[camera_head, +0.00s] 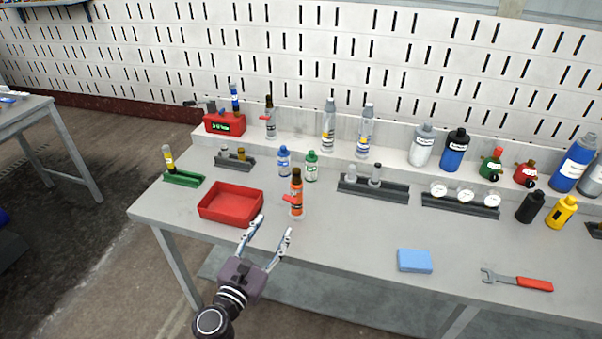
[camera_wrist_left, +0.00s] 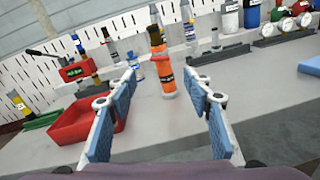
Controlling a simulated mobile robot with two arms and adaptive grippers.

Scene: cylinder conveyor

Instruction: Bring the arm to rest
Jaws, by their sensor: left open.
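My left gripper (camera_head: 269,238) is open and empty, at the front edge of the grey table (camera_head: 350,240). Its two blue-padded fingers also show in the left wrist view (camera_wrist_left: 160,110), spread wide. An orange bottle with a dark cap (camera_head: 296,196) stands upright on the table beyond the fingertips, apart from them. In the left wrist view the orange bottle (camera_wrist_left: 163,70) appears between the fingers, farther off. A red tray (camera_head: 231,203) lies left of the bottle, just beyond the left finger. My right gripper is in neither view.
Blue and green bottles (camera_head: 311,166) stand behind the orange one. A black holder (camera_head: 373,188), gauges (camera_head: 465,197) and several bottles line the back. A blue block (camera_head: 414,261) and a wrench (camera_head: 518,280) lie at the front right. A green holder (camera_head: 184,179) is at the left.

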